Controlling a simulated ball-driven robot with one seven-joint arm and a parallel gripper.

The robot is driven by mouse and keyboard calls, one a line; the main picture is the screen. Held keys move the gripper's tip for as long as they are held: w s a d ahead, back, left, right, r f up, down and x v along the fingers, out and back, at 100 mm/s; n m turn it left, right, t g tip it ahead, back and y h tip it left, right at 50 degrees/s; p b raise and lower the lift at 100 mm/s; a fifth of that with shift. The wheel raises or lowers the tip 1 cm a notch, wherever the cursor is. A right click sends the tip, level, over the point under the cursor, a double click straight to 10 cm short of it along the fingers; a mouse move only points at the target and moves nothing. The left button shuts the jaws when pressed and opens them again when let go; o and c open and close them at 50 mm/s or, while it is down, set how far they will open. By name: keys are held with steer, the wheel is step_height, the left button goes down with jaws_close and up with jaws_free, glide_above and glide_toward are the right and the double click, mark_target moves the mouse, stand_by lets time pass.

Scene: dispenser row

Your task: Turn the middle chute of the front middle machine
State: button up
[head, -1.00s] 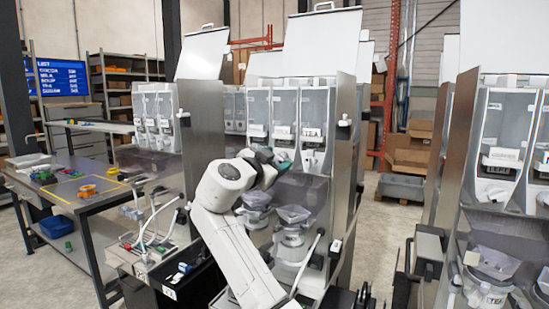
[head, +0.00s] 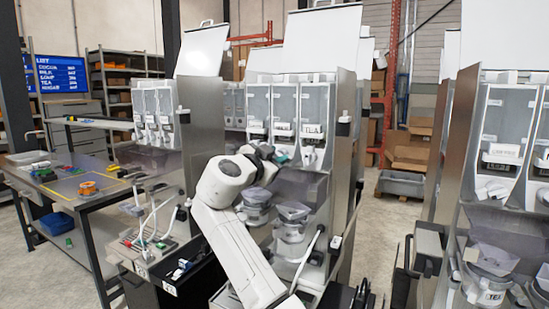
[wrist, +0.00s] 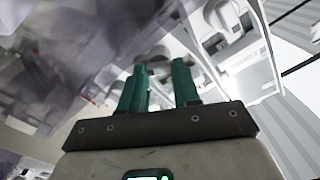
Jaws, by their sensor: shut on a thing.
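The front middle machine (head: 284,110) stands in the middle of the head view, with three clear canisters side by side and a white chute under each. My gripper (head: 281,158) is at the middle canister's chute, which it and my wrist mostly cover in this view. In the wrist view my gripper's two green fingers (wrist: 160,72) are shut on the white middle chute (wrist: 157,54), which shows between and just beyond their tips. The chute's exact angle is hard to tell.
Mixing bowls (head: 292,220) stand below the chutes, close under my arm. The right-hand chute (head: 310,157) is close beside my gripper. A metal side panel (head: 344,160) bounds the machine on the right. Another machine (head: 500,150) stands at the right, with floor between.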

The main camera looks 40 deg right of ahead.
steer(key=n+b, duration=0.1)
steer(key=n, duration=0.2)
steer(key=shift+w+f+n, duration=0.1)
steer(key=shift+n, duration=0.3)
steer(key=n, duration=0.3)
steer(key=shift+n, duration=0.3)
steer(key=n, duration=0.3)
steer(key=shift+w+n+p, duration=0.1)
steer(key=shift+n+p, duration=0.2)
steer(key=shift+p, duration=0.05)
steer(key=n+p, duration=0.1)
steer(key=n, duration=0.2)
steer(key=shift+a+n, duration=0.1)
steer(key=shift+n, duration=0.2)
steer(key=n+p, duration=0.3)
steer(key=n, duration=0.2)
steer(key=shift+w, duration=0.1)
steer(key=shift+n+p, duration=1.4)
steer(key=shift+n, duration=0.7)
steer(key=shift+f, duration=0.1)
